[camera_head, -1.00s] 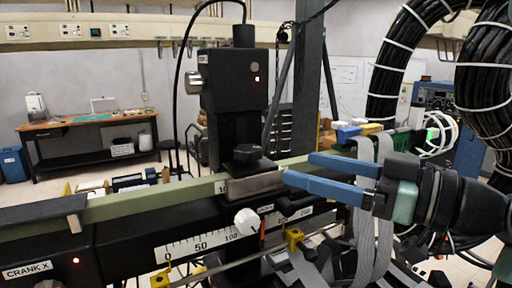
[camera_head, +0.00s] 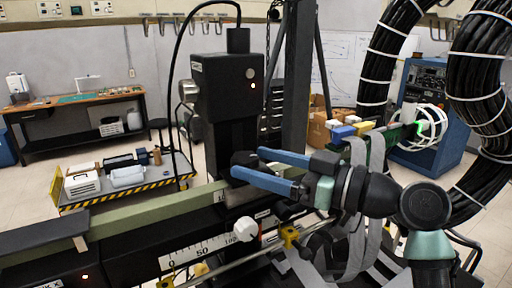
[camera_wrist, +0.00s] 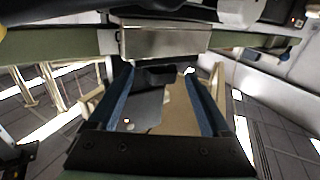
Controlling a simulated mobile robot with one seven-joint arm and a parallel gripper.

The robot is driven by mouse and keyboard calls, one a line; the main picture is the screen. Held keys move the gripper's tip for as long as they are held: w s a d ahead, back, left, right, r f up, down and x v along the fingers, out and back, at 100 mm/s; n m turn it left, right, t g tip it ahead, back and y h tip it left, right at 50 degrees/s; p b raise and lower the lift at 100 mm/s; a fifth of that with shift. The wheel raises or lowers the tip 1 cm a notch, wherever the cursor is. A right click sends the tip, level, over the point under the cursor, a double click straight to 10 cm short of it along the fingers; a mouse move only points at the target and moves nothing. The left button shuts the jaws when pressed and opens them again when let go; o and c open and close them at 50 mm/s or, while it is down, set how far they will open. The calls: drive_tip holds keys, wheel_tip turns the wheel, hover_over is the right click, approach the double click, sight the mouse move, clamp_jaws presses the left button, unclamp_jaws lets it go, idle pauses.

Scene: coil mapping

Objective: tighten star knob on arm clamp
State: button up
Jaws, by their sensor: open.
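The black star knob (camera_head: 241,158) sits on top of the arm clamp (camera_head: 238,196), which rides on the green beam (camera_head: 150,216). My gripper (camera_head: 249,162) reaches in from the right with its two blue fingers spread. Their tips are at the knob and partly cover it. In the wrist view a dark knob shape (camera_wrist: 158,76) shows between the fingertips, with a gap on each side. The silver face of the clamp (camera_wrist: 165,42) lies just beyond the tips. I cannot tell whether either finger touches the knob.
A black column (camera_head: 232,95) with a motor box stands right behind the clamp. A white knob (camera_head: 246,224) and a yellow bracket (camera_head: 289,236) sit below the beam. Thick black cable bundles (camera_head: 485,90) hang at the right. A striped-edge cart (camera_head: 125,187) stands behind at left.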

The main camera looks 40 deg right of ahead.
drive_tip(key=shift+w+a+f, duration=0.1)
drive_tip(key=shift+w+a, duration=0.05)
drive_tip(key=shift+w, duration=0.45)
drive_tip(key=shift+s, duration=0.1)
clamp_jaws()
drive_tip(key=shift+h, duration=0.3)
